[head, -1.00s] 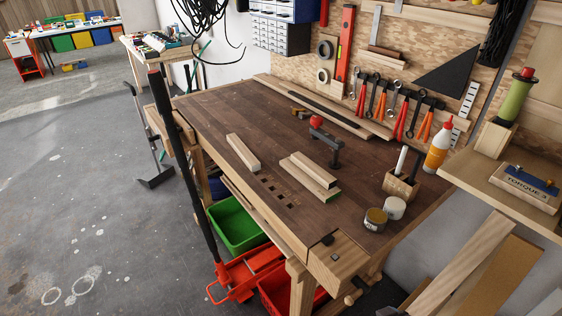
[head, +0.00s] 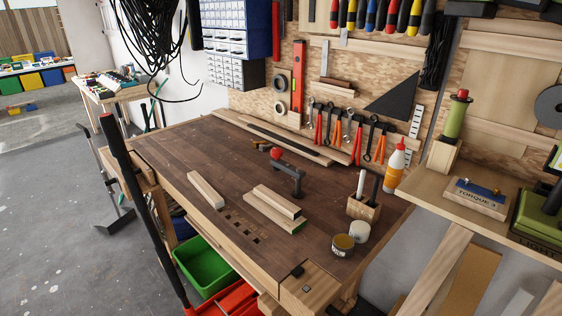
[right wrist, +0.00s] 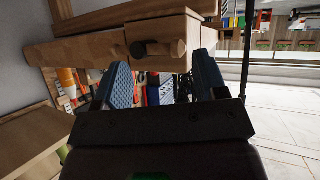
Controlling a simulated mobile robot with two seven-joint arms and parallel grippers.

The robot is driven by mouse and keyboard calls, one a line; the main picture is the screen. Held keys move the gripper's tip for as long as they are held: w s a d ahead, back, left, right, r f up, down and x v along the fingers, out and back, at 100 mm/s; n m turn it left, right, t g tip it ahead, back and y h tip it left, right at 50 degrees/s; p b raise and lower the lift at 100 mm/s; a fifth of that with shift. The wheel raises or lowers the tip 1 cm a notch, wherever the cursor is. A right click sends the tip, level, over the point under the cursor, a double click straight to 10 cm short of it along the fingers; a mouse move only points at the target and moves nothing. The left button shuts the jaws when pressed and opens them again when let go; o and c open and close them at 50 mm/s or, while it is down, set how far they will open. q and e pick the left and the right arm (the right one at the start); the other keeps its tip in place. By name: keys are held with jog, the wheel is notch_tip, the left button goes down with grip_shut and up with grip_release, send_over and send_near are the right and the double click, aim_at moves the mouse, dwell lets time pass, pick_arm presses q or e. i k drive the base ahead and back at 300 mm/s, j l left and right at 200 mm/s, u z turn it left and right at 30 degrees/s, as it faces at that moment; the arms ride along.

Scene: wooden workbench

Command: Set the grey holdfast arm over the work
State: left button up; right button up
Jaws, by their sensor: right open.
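The grey holdfast (head: 290,172), with a red knob, stands on the bench top in the head view. Its arm reaches back and left from its post, over bare bench behind the work. The work appears to be two pale wooden pieces (head: 272,208), one on the other, just in front of the holdfast. Whether the post touches them is hard to tell. My right gripper (right wrist: 162,66) shows in the right wrist view, open and empty, with blue pads, near the bench's wooden vise (right wrist: 165,42). It is outside the head view. My left gripper is in neither view.
A loose wooden bar (head: 206,190) lies left of the work, by a row of square holes. Tools hang behind. The bench's left part is clear.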

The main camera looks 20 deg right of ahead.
aim_at(287, 167)
jog(key=i+j+z, duration=0.15)
jog(key=z, duration=0.2)
jog(key=i+j+z, duration=0.15)
jog(key=j+z, duration=0.25)
jog(key=l, duration=0.1)
